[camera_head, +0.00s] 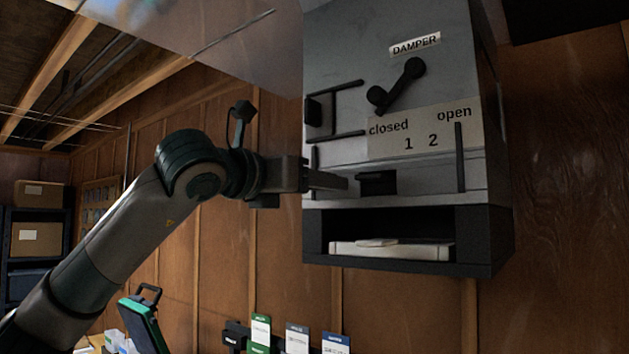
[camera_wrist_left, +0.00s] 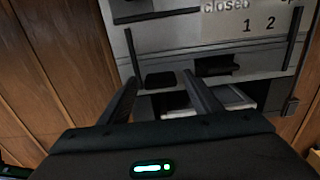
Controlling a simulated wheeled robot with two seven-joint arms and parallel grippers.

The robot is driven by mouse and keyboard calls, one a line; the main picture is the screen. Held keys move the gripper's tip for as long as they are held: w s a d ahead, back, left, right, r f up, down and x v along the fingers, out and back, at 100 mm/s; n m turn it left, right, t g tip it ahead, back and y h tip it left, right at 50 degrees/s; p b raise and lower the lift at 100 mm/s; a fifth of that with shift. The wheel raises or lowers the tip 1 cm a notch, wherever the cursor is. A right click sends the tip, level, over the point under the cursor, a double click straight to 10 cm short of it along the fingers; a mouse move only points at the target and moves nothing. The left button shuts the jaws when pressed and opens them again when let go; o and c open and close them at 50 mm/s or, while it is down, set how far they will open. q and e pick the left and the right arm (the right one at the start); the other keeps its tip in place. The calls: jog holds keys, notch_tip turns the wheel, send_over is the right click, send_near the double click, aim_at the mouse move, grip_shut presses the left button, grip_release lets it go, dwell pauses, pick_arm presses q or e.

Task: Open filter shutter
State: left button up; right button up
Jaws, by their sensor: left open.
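A grey metal cabinet (camera_head: 345,60) hangs on the wall. Low on its front is a horizontal grey panel (camera_head: 420,183) with a black block-shaped handle (camera_head: 377,183), between two upright dark rods. The handle also shows in the wrist view (camera_wrist_left: 215,65), right of the fingers. Below the panel, a dark-framed slot holds a white flat filter-like piece (camera_head: 390,249). My left gripper (camera_head: 326,180) is open and empty, left of the handle, fingers pointing at the cabinet front. In the wrist view the open fingers (camera_wrist_left: 162,92) have another dark block beyond them. My right gripper is out of view.
Above are a black damper lever (camera_head: 396,87), a "closed / open, 1 2" plate (camera_head: 425,130) and a black bracket-like bar (camera_head: 335,110) at left. Several cards (camera_head: 297,338) and a green-black case (camera_head: 143,322) are below. The wooden wall right of the cabinet is clear.

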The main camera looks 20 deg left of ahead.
pick_arm(q)
grip_shut()
jog(key=shift+r+b, duration=0.35)
jog(key=shift+r, duration=2.4)
grip_release()
jog(key=shift+s, duration=0.1)
